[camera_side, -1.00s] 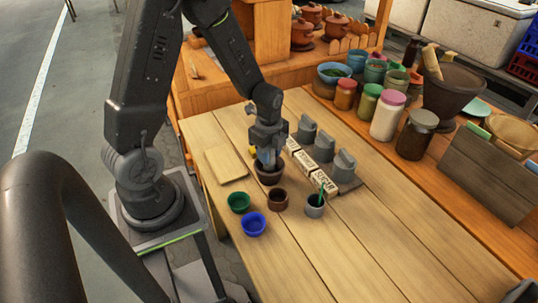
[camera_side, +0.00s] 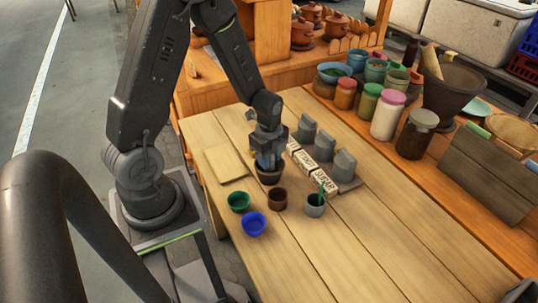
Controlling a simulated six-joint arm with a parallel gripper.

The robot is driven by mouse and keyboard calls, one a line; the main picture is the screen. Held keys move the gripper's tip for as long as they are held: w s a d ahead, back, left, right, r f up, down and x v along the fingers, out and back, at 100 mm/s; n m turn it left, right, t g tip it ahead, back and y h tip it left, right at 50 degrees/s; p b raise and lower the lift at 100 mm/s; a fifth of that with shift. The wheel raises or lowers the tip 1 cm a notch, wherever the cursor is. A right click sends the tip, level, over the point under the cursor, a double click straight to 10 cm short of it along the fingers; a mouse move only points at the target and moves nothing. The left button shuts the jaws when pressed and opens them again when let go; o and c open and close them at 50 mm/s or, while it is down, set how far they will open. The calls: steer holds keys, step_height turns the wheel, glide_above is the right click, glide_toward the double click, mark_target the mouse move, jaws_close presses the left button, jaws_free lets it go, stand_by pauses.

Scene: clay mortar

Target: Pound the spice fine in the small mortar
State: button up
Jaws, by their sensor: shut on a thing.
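The small dark mortar (camera_side: 269,178) stands on the wooden table, left of the row of labelled blocks. My gripper (camera_side: 268,162) points straight down over it, with its fingertips at about the mortar's mouth. It is shut on what I take to be the pestle; the fingers and the mortar's rim hide nearly all of it. The spice inside the mortar cannot be seen from here.
A green bowl (camera_side: 238,201), a blue bowl (camera_side: 254,223), a brown cup (camera_side: 278,199) and a grey cup (camera_side: 314,206) with a green stick stand in front. A wooden board (camera_side: 225,163) lies left. White labelled blocks (camera_side: 310,168) and grey holders (camera_side: 324,147) stand right. The table's front right is clear.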

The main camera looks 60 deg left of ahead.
stand_by(0.4)
steer(key=shift+r, duration=0.95)
steer(key=shift+r, duration=4.65)
